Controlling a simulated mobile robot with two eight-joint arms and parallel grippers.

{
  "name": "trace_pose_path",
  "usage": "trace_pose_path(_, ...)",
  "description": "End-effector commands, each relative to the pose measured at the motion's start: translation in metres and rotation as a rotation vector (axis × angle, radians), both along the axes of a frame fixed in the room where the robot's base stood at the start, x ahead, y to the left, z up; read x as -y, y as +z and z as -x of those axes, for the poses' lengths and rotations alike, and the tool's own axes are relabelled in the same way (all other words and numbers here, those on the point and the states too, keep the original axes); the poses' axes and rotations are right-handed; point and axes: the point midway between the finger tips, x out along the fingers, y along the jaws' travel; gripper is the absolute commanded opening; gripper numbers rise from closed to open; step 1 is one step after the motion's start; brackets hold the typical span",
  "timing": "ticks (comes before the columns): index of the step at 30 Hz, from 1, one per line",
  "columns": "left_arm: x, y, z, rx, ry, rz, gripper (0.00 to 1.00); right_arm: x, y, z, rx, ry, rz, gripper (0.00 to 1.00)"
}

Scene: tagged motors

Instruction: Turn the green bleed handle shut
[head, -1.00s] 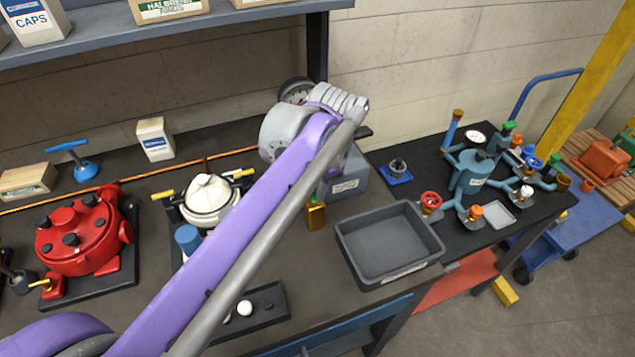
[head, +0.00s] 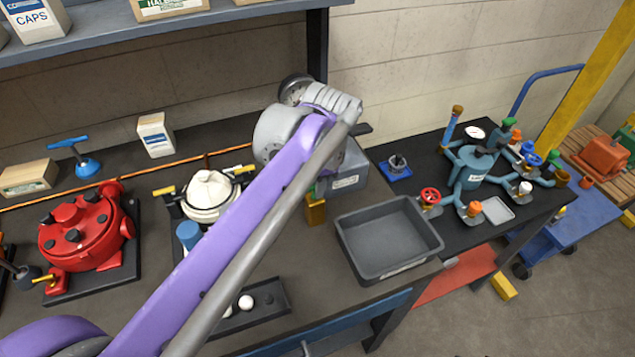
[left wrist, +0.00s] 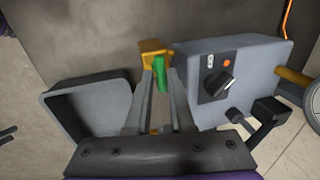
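The green bleed handle (left wrist: 160,75) stands on a brass-yellow valve block (left wrist: 152,48) in the left wrist view. In the head view the block (head: 315,211) shows just below my left wrist, with a small bit of the green handle (head: 321,187) above it. My left gripper (left wrist: 160,82) points at the handle, with one finger on each side of it. The fingers stand apart, with a narrow gap beside the green handle; I cannot make out firm contact. In the head view my left arm hides the fingers. My right gripper is not in view.
A grey box with a black knob (left wrist: 230,75) stands close right of the fingers. An empty grey tray (head: 388,240) lies to the other side. A white-topped pot (head: 210,195) and a red motor (head: 85,240) stand on the bench (head: 345,300) to the left.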

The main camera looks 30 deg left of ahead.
Motion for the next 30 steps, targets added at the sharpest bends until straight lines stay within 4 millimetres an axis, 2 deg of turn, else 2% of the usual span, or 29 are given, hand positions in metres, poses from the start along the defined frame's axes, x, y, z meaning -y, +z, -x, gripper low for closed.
trace_pose_path(1,0.0,0.0,0.0,0.0,0.0,0.0,0.32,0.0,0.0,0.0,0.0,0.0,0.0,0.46)
trace_pose_path(4,0.0,0.0,0.0,0.0,0.0,0.0,0.48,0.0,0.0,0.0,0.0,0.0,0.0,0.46)
trace_pose_path(15,0.001,0.005,0.001,0.0,0.001,0.0,0.48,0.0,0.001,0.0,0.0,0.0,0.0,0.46)
trace_pose_path(17,0.002,0.012,0.001,0.0,0.001,0.0,0.48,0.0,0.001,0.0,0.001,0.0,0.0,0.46)
trace_pose_path(27,0.012,0.078,0.01,0.0,0.0,0.0,0.48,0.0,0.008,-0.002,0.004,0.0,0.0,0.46)
trace_pose_path(30,0.014,0.092,0.012,0.0,0.0,0.0,0.48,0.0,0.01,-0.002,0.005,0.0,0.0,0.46)
